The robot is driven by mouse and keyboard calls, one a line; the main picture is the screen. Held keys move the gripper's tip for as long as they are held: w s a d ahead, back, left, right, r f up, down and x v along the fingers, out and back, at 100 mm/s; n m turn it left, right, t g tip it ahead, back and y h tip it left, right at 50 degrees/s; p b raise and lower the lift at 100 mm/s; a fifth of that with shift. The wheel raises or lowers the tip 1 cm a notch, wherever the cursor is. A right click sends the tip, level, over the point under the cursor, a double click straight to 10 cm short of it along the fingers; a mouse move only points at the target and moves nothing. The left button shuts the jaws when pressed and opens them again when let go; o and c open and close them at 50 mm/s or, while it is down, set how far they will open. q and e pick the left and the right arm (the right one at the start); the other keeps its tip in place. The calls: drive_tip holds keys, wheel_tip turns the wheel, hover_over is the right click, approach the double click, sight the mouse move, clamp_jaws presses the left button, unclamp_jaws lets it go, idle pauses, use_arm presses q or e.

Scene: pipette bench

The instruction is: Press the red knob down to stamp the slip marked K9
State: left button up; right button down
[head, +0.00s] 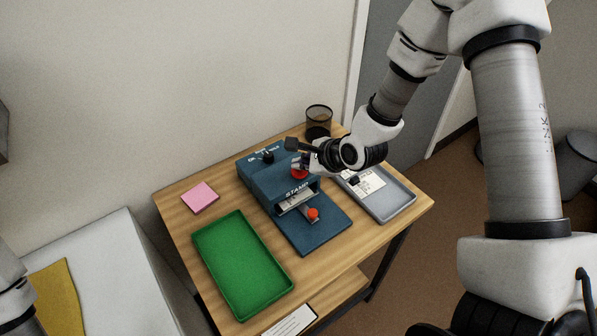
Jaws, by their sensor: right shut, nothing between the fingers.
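The blue stamp device (257,177), lettered "STAMP" on its front, stands on the wooden table. A red knob (299,175) sits on its top. My right gripper (301,161) is shut and empty, right at the red knob and partly covering it; I cannot tell if it touches. A pale piece (294,202) shows in the device's front opening, with an orange-red part (313,214) just before it on the blue base. White slips (368,183) lie in the grey tray (399,204); no K9 marking is readable. My left gripper is out of view.
An empty green tray (237,266) lies left of the device. A pink pad (200,197) is at the back left, and a black mesh cup (318,121) at the back. A white card (290,321) is at the front edge. A black knob (267,157) tops the device's rear.

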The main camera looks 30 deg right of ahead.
sight(301, 171)
drive_tip(key=shift+f, duration=0.2)
drive_tip(key=shift+r+p, duration=1.55)
drive_tip(key=shift+r, duration=0.5)
wheel_tip(301, 171, up, 6)
drive_tip(key=p, duration=0.5)
drive_tip(key=shift+w, duration=0.1)
